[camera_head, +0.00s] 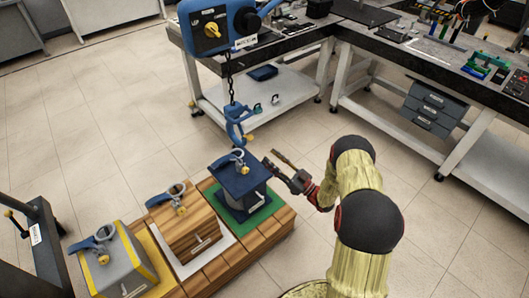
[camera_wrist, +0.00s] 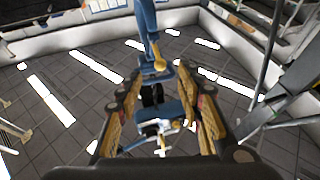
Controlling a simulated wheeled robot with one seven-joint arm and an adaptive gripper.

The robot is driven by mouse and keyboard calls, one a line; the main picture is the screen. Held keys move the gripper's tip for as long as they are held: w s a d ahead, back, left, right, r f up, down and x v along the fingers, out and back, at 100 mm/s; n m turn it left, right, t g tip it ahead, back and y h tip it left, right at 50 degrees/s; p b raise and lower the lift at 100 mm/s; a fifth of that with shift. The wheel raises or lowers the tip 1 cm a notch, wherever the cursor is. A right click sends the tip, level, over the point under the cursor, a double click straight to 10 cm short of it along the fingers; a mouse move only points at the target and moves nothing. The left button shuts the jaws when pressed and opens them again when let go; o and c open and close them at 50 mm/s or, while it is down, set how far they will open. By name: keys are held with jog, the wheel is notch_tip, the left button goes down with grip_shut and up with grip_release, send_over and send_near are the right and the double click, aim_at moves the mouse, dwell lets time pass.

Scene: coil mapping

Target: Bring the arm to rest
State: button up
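My gripper (camera_head: 272,157) is to the right of the blue box (camera_head: 240,180), at about the height of its top, with its two fingers spread apart. In the wrist view my gripper (camera_wrist: 158,92) shows a finger on each side with nothing clasped between them. The blue box (camera_wrist: 168,110) and the blue hook (camera_wrist: 152,45) appear beyond the gap. My yellow-sleeved arm reaches in from the lower right of the head view. Whether the fingers touch the box is not clear, but they look apart from it.
A blue hoist (camera_head: 212,28) hangs a hook (camera_head: 236,116) over the blue box, which stands on a green mat (camera_head: 254,222). A wooden box (camera_head: 190,232) and a grey box (camera_head: 118,262) stand to its left. Workbenches (camera_head: 400,58) line the back; open floor (camera_head: 90,125) lies left.

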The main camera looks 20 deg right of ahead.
jog(key=shift+s+d+f, duration=0.2)
jog(key=shift+s+d, duration=0.05)
jog(key=shift+s, duration=0.15)
